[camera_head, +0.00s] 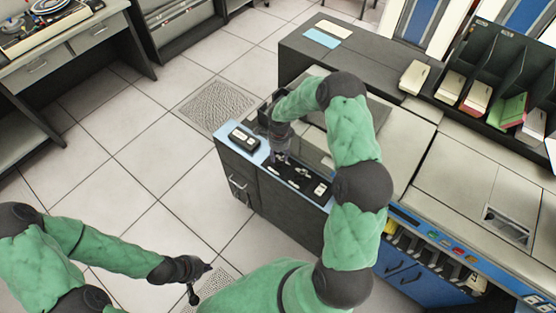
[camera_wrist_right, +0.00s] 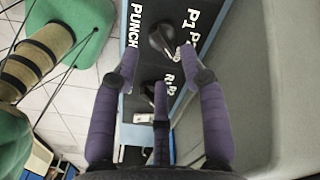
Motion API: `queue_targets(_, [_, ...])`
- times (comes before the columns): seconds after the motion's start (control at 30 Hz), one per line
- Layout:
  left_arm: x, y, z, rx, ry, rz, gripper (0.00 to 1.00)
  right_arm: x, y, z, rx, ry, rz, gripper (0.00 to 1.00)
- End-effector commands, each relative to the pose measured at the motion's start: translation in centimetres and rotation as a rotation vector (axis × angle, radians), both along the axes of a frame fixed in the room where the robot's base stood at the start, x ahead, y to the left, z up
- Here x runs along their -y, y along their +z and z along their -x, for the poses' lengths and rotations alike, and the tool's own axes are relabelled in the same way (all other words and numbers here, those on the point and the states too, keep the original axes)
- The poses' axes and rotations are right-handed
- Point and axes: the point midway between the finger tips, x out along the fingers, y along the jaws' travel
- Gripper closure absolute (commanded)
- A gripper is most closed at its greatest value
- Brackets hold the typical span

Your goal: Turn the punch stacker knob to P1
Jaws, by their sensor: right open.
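The black punch stacker knob (camera_wrist_right: 162,38) sits on a dark panel beside the white word PUNCH, with P1 and a partly hidden second label on its other side. My right gripper (camera_wrist_right: 159,62) is open over the panel, its purple fingertips below and to either side of the knob. The right fingertip is close to the knob; I cannot tell whether they touch. The knob's setting is unclear. In the head view my right gripper (camera_head: 279,157) is above the panel (camera_head: 290,178). My left gripper (camera_head: 201,278) hangs low over the floor, away from the machine.
A second black knob (camera_wrist_right: 147,91) by the R1 and R2 labels lies behind a finger. A small dark box (camera_head: 243,139) stands on the panel's left end. A grey machine wall (camera_wrist_right: 248,90) rises right of the fingers. Card trays (camera_head: 490,85) stand at the back right.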

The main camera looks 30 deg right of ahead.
Motion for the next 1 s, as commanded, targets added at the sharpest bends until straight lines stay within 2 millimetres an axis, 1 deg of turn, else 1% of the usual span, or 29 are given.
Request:
queue_targets(0.03, [0.0, -0.1, 0.0, 0.000, 0.000, 0.000, 1.00, 0.0, -1.0, 0.0, -0.002, -0.001, -0.001, 0.56])
queue_targets(0.1, [0.0, -0.2, 0.0, 0.000, 0.000, 0.000, 1.00, 0.0, -2.1, 0.0, -0.001, -0.001, -0.001, 0.56])
queue_targets(0.2, [0.0, -0.3, 0.0, 0.001, 0.000, 0.000, 1.00, 0.0, -3.3, 0.0, -0.001, -0.001, 0.000, 0.56])
queue_targets(0.3, [0.0, -0.3, 0.0, 0.001, 0.000, 0.000, 1.00, 0.0, -4.1, 0.0, 0.001, -0.001, -0.001, 0.56])
queue_targets(0.47, [0.0, -0.3, 0.0, 0.001, 0.000, 0.000, 1.00, 0.0, -4.6, -0.1, 0.002, 0.000, 0.000, 0.56])
queue_targets(0.7, [0.0, -0.3, 0.0, 0.001, 0.000, 0.000, 1.00, 0.0, -4.6, -0.1, 0.002, 0.000, 0.000, 0.56])
queue_targets(0.77, [0.0, -0.3, 0.0, 0.001, 0.000, 0.000, 1.00, 0.0, -4.6, -0.1, 0.002, 0.000, 0.000, 0.73])
queue_targets(0.8, [0.0, -0.3, 0.0, 0.001, 0.000, 0.000, 1.00, 0.0, -4.6, -0.1, 0.002, 0.000, 0.000, 0.84])
queue_targets(0.87, [0.0, -0.3, 0.0, 0.001, 0.000, 0.000, 1.00, 0.0, -4.6, -0.1, 0.002, 0.000, 0.000, 1.00])
queue_targets(1.0, [0.0, -0.3, 0.0, 0.001, 0.000, 0.000, 1.00, 0.0, -4.6, -0.1, 0.002, 0.000, 0.000, 1.00])
